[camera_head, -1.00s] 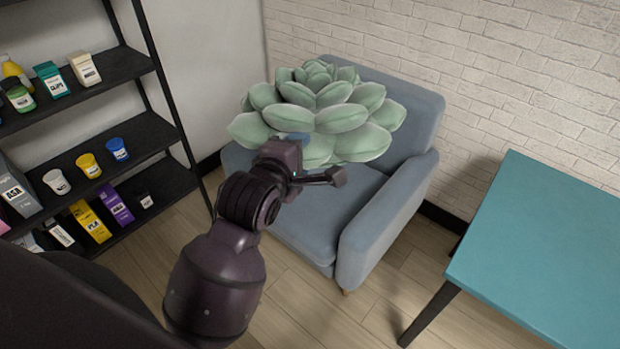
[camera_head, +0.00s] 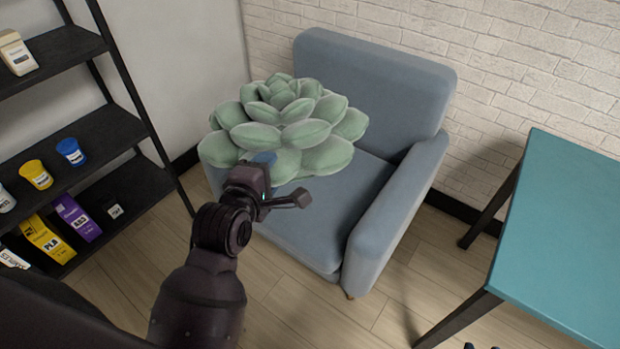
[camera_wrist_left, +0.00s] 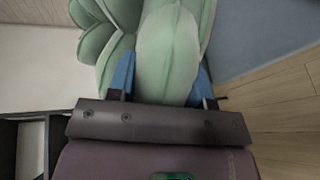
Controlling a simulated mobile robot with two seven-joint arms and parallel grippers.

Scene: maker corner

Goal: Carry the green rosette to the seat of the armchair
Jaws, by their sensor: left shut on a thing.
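The green rosette (camera_head: 285,125) is a large, succulent-like cushion with thick pale-green petals. My left gripper (camera_head: 262,160) is shut on one of its lower petals. In the left wrist view the blue fingertips (camera_wrist_left: 160,85) stand on either side of a petal of the rosette (camera_wrist_left: 168,45). The armchair (camera_head: 370,90) is blue-grey. In the head view the rosette covers part of its back, left side and seat (camera_head: 335,205); I cannot tell whether it touches the seat.
A black shelf (camera_head: 85,140) with small tubs and boxes stands at the left. A teal table (camera_head: 570,225) stands at the right, with bare wooden floor (camera_head: 400,270) between it and the armchair. A white brick wall is behind.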

